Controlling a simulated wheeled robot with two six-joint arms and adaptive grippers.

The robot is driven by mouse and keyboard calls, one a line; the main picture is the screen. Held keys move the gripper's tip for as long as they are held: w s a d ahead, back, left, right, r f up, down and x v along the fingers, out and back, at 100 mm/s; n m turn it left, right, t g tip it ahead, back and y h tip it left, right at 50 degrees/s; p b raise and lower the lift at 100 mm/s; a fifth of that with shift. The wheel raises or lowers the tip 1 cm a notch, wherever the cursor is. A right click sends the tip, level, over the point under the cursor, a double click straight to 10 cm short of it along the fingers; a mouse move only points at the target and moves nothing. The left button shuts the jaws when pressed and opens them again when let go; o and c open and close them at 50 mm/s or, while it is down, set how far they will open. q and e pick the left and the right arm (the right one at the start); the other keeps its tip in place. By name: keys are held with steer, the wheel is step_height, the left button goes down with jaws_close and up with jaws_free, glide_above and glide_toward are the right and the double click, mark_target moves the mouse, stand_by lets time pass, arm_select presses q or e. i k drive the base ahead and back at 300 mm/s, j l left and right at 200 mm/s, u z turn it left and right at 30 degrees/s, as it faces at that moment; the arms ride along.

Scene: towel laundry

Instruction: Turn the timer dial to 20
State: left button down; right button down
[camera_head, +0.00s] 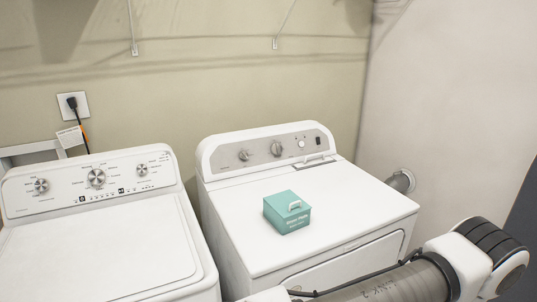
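Two white machines stand side by side against the wall. The left machine (110,252) has a back panel with three round silver knobs: a left knob (41,185), a larger middle knob (96,177) and a right knob (142,169). The right machine (234,219) has a grey panel with two silver knobs, one on the left (244,155) and one in the middle (276,148), plus a small white button (301,143). The dial markings are too small to read, so I cannot tell which is the timer. Neither gripper is in view; a link of my arm crosses the lower right.
A teal box (287,212) with a white handle mark sits on top of the right machine. A wall outlet (73,105) with a black plug is at upper left. A silver vent duct (401,181) meets the right wall. A narrow gap separates the machines.

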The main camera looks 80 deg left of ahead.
mark_target(276, 149)
steer(key=u, duration=2.35)
